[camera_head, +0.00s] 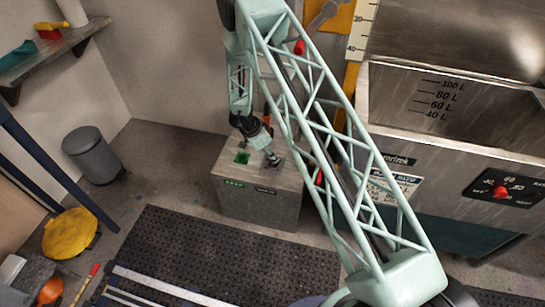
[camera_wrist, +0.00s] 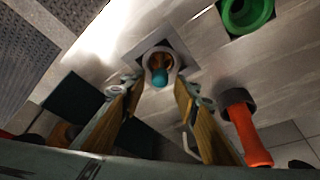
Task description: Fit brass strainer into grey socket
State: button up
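A grey box (camera_head: 258,200) stands on the floor with two sockets in its top. In the head view my gripper (camera_head: 271,158) points down at the box top and hides most of the grey socket.
A green socket (camera_wrist: 246,14) lies right of the grey one, also visible in the head view (camera_head: 242,157). A red-handled item (camera_wrist: 246,130) is right of my fingers. A steel tank (camera_head: 450,110) stands right of the box; a black mat (camera_head: 200,250) lies in front.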

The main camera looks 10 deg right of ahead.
jog(key=p+v, duration=0.2)
jog(key=v, duration=0.8)
jog(key=shift+p, duration=0.4)
jog(key=shift+r, duration=0.1)
